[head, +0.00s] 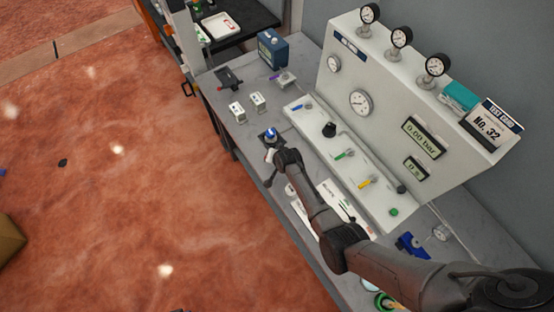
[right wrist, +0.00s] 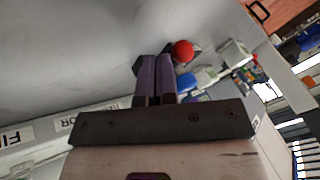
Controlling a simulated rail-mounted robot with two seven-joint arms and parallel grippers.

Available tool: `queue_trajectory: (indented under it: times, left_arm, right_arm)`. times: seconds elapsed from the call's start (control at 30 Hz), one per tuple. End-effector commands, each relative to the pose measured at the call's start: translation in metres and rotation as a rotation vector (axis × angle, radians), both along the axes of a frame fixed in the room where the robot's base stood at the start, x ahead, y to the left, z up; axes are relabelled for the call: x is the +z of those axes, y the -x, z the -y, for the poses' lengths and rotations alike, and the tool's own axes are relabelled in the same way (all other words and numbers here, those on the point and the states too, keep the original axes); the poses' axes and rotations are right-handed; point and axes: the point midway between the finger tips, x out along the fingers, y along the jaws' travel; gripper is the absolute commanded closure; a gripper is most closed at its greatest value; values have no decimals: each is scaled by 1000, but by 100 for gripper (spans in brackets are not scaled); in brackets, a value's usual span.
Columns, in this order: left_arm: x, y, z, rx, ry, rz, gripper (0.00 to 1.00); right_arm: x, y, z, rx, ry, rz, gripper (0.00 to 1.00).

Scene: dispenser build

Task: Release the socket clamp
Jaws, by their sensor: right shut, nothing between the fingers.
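My right arm reaches in from the lower right in the head view, and its gripper (head: 270,156) is at the front part of the bench. The gripper is just in front of a dark fixture (head: 264,139) with a blue-topped part (head: 271,132), which may be the socket clamp. In the right wrist view the purple fingers (right wrist: 155,78) are shut together with nothing between them. A red ball knob (right wrist: 183,51) shows just right of the fingertips; its lever is mostly hidden. Blue parts (right wrist: 194,79) show beyond the fingers. I cannot tell whether the fingers touch the knob. My left gripper is out of view.
The grey bench (head: 222,112) holds two small white blocks, a blue box (head: 273,49) and a dark red-tipped tool (head: 229,78). A sloped gauge panel (head: 400,85) stands behind. White printed sheets (head: 340,205) lie near my forearm. Open floor lies left.

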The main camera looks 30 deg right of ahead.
Motion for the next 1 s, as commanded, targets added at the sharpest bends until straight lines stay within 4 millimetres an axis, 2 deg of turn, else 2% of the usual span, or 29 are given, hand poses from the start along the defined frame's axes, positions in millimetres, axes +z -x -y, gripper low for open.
queue_trajectory:
  times: [0.5, 1.0]
  left_arm:
    - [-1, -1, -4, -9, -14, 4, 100]
    - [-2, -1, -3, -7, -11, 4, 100]
  right_arm:
    - [0, -14, -11, 2, -1, 0, 100]
    - [-1, -15, -13, 2, -1, -2, 100]
